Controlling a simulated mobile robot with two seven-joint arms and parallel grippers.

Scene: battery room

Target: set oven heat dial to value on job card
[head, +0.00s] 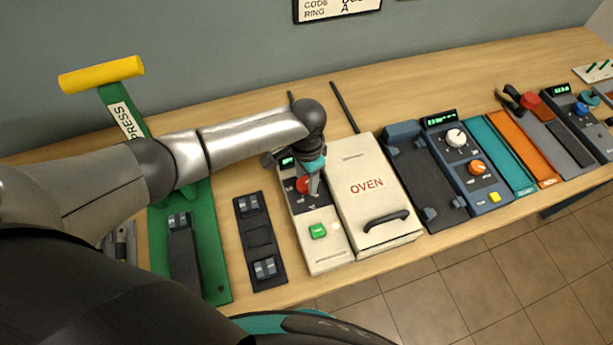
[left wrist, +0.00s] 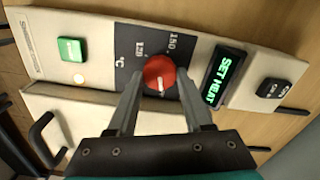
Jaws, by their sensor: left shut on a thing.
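The oven (head: 360,185) is a cream box labelled OVEN with a dark handle, beside its cream control panel (head: 325,250). The red heat dial (left wrist: 160,73) has a white pointer mark; 120, 150 and °C are legible around it. My left gripper (left wrist: 158,80) is shut on the dial, one finger on each side; in the head view the gripper (head: 309,183) comes down over it and partly hides it. The display (left wrist: 223,77) reads SET HEAT in green. A white card (head: 337,8) on the wall is cut off; CODE, RING and A are legible. My right gripper is out of view.
A green button (left wrist: 72,48) and a lit round lamp (left wrist: 78,79) sit on the panel near the dial. A green press with a yellow handle (head: 102,74) stands left. A blue panel with knobs (head: 468,170) stands right of the oven.

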